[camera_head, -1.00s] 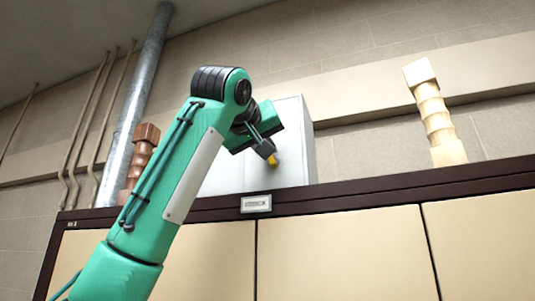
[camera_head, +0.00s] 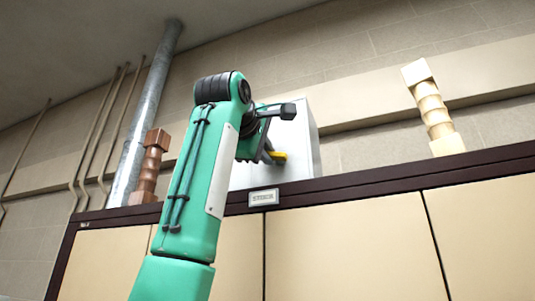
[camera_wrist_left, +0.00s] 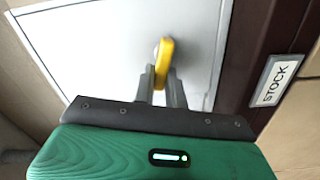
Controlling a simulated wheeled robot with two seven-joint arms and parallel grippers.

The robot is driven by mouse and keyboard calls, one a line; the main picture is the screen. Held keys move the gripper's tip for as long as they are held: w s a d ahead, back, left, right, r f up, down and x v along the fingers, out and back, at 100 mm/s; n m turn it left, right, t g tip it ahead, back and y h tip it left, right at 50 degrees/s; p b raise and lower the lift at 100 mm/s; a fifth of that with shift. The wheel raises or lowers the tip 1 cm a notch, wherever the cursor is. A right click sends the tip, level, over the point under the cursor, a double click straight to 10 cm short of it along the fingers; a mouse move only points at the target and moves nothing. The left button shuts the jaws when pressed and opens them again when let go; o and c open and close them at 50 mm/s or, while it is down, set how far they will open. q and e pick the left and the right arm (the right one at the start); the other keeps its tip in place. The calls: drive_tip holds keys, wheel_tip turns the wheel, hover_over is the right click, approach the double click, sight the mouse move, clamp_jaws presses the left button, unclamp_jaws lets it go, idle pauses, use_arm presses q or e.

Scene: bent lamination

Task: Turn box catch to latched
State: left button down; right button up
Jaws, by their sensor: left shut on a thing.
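The box (camera_head: 304,150) is a white-grey cabinet on top of the dark-edged cupboard, partly hidden behind my left arm. Its catch is a yellow handle (camera_head: 279,157) on the front face. In the left wrist view the yellow catch (camera_wrist_left: 164,61) stands out from the box door (camera_wrist_left: 110,50). My left gripper (camera_head: 270,158) is at the catch, and in the left wrist view its fingers (camera_wrist_left: 162,80) are closed around the catch's near part. My right gripper is in neither view.
A dark wooden turned post (camera_head: 150,168) stands left of the box and a pale one (camera_head: 434,108) stands to the right. A "STOCK" label (camera_head: 263,197) is on the cupboard's dark top edge (camera_head: 360,182). Pipes (camera_head: 145,110) run up the wall at left.

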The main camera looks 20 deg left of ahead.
use_arm(q)
drive_tip(key=shift+f+n, duration=0.2)
drive_tip(key=shift+n, duration=0.55)
drive_tip(key=shift+f+n, duration=0.15)
drive_tip(key=shift+n, duration=0.6)
drive_tip(key=shift+b, duration=0.3)
drive_tip(key=c, duration=1.4)
unclamp_jaws()
drive_tip(key=shift+a, duration=0.1)
drive_tip(key=shift+c, duration=0.2)
drive_tip(key=shift+s, duration=0.1)
drive_tip(key=shift+s+f, duration=0.1)
drive_tip(key=shift+s, duration=0.15)
drive_tip(key=s+b, duration=0.5)
drive_tip(key=s, duration=0.8)
drive_tip(key=shift+a+b, duration=0.25)
drive_tip(key=shift+b, duration=0.05)
